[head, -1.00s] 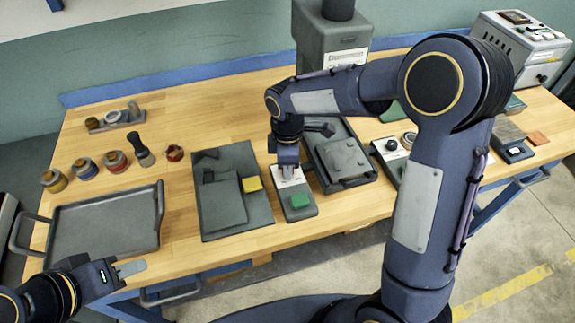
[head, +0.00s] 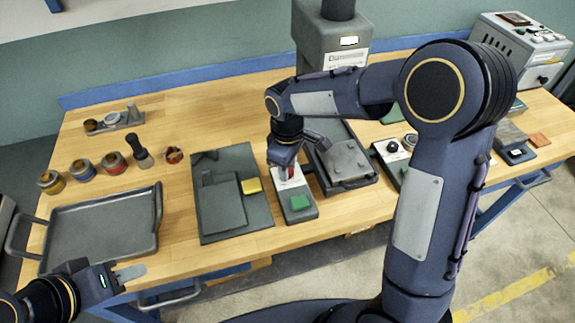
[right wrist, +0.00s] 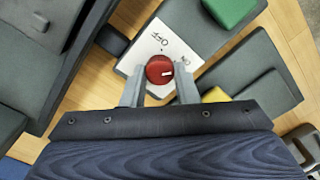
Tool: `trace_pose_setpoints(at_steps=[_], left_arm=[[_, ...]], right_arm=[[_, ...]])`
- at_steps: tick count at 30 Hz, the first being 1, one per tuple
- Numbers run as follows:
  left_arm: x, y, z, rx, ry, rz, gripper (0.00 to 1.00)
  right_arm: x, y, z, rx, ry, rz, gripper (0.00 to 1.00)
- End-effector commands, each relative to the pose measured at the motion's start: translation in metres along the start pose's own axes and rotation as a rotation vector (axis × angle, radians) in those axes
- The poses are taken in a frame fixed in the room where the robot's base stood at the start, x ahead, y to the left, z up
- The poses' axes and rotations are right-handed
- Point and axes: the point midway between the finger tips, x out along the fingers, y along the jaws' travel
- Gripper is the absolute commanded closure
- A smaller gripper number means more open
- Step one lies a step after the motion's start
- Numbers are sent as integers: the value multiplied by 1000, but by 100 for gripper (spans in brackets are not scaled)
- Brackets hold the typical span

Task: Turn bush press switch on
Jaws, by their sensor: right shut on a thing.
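The switch box (head: 301,213) is grey with a white plate, a red knob (head: 291,173) and a green button (head: 299,202). My right gripper (head: 285,168) is over the plate. In the right wrist view its fingers stand on either side of the red knob (right wrist: 160,69), shut on it. The knob's white mark points right, to the side of the partly covered ON lettering. OFF is printed above the knob. The grey press (head: 333,45) behind shows a bright white lit panel. My left gripper (head: 130,272) is at the lower left, away from everything; its finger gap is unclear.
Left of the switch box lies a grey mat (head: 230,224) with a yellow block (head: 251,186). A large empty tray (head: 100,238) and several jars stand further left. A control box (head: 520,50) is at the back right.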

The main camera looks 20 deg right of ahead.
Motion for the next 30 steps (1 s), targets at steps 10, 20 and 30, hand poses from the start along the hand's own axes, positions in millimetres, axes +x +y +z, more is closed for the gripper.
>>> trace_pose_setpoints(at_steps=[10,20,30], left_arm=[[0,0,0,0,0,0,64],[0,0,0,0,0,0,64],[1,-1,1,0,0,0,64]], right_arm=[[-1,0,0,1,2,1,69],[0,0,0,0,1,1,51],[-33,0,-1,0,5,3,51]])
